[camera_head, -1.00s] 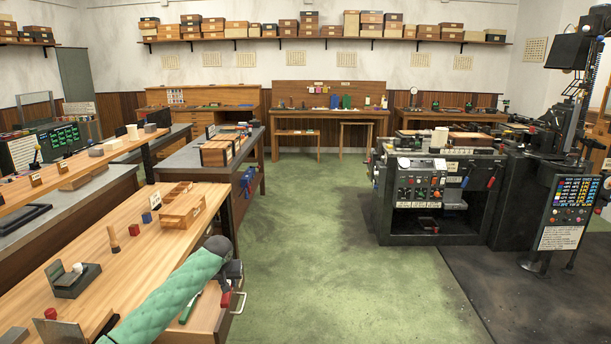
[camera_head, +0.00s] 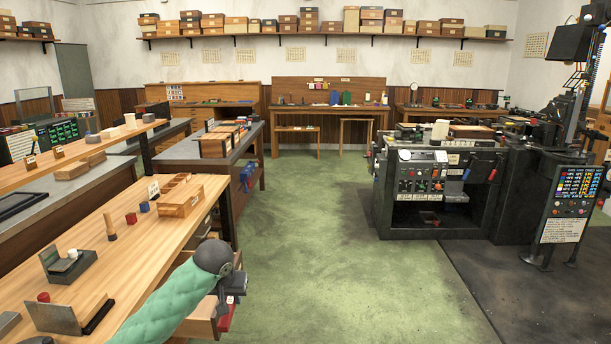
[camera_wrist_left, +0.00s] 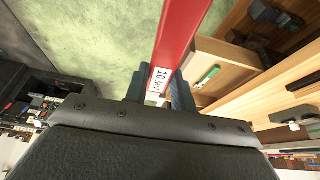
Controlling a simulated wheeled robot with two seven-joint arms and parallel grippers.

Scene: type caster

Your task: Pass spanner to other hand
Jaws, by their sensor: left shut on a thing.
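The spanner (camera_wrist_left: 184,32) is a long red bar with a white "10 MM" label in the left wrist view. My left gripper (camera_wrist_left: 157,88) is shut on it at the labelled part, and the bar runs up out of the frame. In the head view my left gripper (camera_head: 232,284) is in front of the wooden bench's right edge, beside an open drawer (camera_head: 203,322). A bit of the red spanner (camera_head: 228,317) shows below the gripper there; the rest is hidden or out of frame. My right gripper is in neither view.
The wooden bench (camera_head: 75,222) holds a wooden box (camera_head: 180,203), small blocks and a dark holder (camera_head: 68,267). The drawer also shows in the wrist view (camera_wrist_left: 222,60) with a green-handled tool (camera_wrist_left: 207,76) inside. Green floor (camera_head: 310,240) is clear to the right.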

